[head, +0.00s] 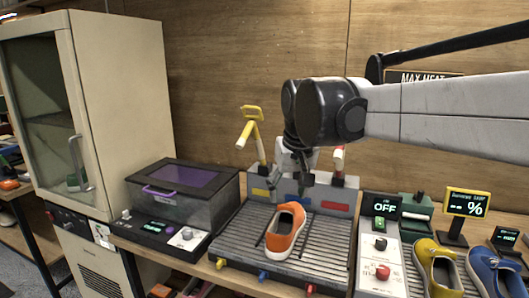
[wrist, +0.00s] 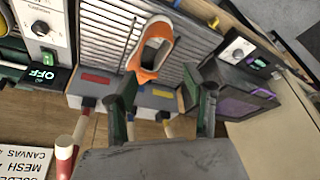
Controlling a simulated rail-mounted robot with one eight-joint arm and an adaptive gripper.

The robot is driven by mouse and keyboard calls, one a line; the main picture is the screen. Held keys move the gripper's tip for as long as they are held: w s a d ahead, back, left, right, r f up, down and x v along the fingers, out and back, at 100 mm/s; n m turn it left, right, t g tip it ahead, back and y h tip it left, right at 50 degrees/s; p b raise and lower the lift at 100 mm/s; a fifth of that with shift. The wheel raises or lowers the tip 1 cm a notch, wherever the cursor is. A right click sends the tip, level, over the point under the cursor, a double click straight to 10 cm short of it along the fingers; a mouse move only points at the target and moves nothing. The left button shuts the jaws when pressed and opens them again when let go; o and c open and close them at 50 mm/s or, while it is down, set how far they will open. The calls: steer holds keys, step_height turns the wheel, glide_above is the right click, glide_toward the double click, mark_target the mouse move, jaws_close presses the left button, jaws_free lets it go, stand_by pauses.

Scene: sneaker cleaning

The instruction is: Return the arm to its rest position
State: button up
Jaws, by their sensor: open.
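My arm reaches in from the right in the head view. My gripper (head: 303,180) points down at the back of the ribbed tray (head: 335,262), behind the orange sneaker. In the wrist view my gripper (wrist: 161,92) is open, with its two dark fingers spread apart and nothing between their tips. The orange sneaker (head: 286,231) rests on the ribbed tray with its toe toward the front. It also shows in the wrist view (wrist: 147,73), just beyond the fingertips and apart from them. Parts of the tray's back wall are hidden by my gripper.
A box with a purple lid window (head: 184,178) stands left of the tray, beside a tall cabinet (head: 127,95). A yellow-handled tool (head: 250,133) stands at the tray's back. An OFF panel (head: 384,207), yellow shoe (head: 436,264) and blue shoe (head: 490,272) are at right.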

steer(key=s+d+f+m+t, duration=0.1)
steer(key=s+d+f, duration=0.5)
steer(key=s, duration=0.5)
steer(key=s+d+f+m+t, duration=0.2)
steer(key=s+d+f, duration=0.4)
steer(key=s, duration=0.5)
steer(key=shift+d+h, duration=0.4)
steer(key=shift+d, duration=0.8)
